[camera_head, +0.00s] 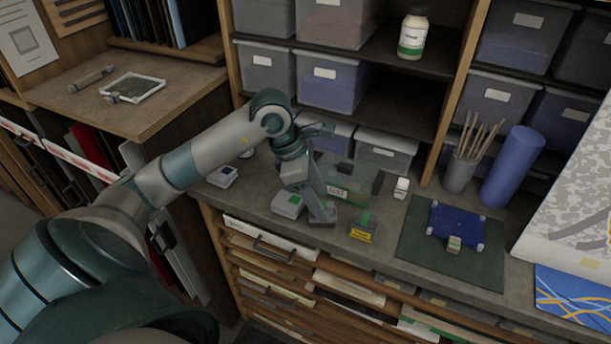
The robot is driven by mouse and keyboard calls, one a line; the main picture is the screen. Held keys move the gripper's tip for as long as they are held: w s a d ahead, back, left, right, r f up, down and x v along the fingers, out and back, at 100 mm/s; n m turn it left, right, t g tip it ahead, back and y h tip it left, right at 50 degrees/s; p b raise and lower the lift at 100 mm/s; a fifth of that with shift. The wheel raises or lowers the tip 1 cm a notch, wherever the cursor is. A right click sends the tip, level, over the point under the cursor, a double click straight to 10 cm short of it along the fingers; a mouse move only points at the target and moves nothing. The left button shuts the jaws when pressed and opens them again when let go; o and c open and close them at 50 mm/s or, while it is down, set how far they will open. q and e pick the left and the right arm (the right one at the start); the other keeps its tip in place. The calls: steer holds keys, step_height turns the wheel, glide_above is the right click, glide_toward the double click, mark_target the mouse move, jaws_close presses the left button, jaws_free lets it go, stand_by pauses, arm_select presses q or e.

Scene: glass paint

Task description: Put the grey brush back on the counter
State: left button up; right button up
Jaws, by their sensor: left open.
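My left gripper (322,214) is open and points down at the front part of the grey counter (410,185). A small dark grey block (326,222) sits on the counter at its fingertips; it may be the grey brush, but the fingers partly hide it and I cannot tell for sure. I cannot tell whether the fingers touch it. My right gripper is not in view.
Behind are a clear box (352,181) and a white jar (401,188). A blue sheet (453,223) lies on a green mat (424,254) further right.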

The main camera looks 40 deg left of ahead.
arm_select(q)
steer(key=b+v, duration=0.3)
steer(key=v, duration=0.6)
